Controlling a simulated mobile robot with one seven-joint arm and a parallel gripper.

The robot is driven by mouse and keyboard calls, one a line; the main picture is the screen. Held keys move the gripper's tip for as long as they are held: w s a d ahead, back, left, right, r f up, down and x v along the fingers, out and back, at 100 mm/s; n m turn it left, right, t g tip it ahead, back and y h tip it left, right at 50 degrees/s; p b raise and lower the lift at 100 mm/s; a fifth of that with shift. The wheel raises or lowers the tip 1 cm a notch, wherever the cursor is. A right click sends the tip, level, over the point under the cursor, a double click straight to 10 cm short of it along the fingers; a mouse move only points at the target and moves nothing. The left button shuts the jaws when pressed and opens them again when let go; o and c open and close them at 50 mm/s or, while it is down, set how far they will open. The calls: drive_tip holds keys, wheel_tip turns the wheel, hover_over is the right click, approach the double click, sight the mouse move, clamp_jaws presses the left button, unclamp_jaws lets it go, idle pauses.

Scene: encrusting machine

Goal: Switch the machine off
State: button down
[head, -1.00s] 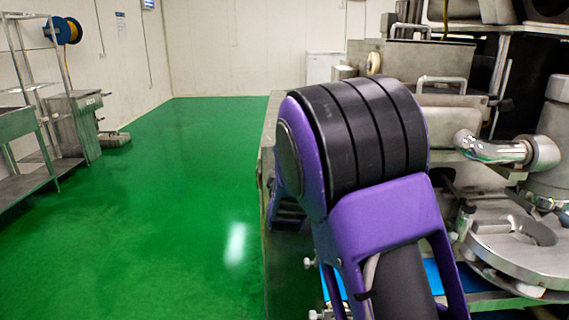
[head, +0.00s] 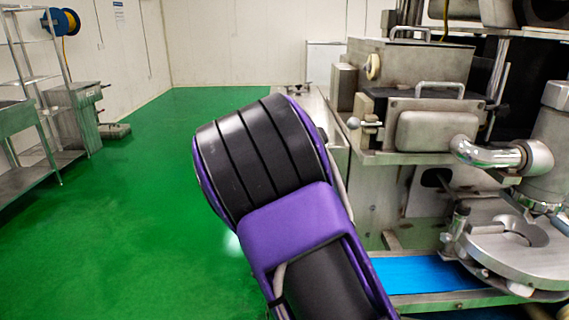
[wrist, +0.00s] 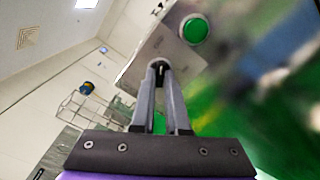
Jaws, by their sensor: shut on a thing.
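The steel encrusting machine (head: 430,132) stands on the right in the head view. In the wrist view, a tilted grey control panel (wrist: 150,46) carries a round green button (wrist: 195,28). A small dark switch knob (wrist: 159,72) shows between my fingertips, mostly covered by them. My gripper (wrist: 160,66) is shut on this knob, below and left of the green button. The knob's exact shape and setting cannot be made out. In the head view my gripper and the panel are hidden.
A blue conveyor belt (head: 425,274) runs low on the machine beside a round steel plate (head: 525,245). Steel shelving (head: 35,70) and a steel cabinet (head: 77,118) stand at the left wall. The green floor (head: 150,220) between is open.

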drive_tip(key=shift+n, duration=0.6)
drive_tip(key=c, duration=0.9)
unclamp_jaws()
drive_tip(key=shift+s, duration=0.1)
drive_tip(key=s+p, duration=0.1)
drive_tip(key=s, duration=1.6)
drive_tip(key=shift+s+p, duration=0.15)
drive_tip(key=shift+p, duration=0.25)
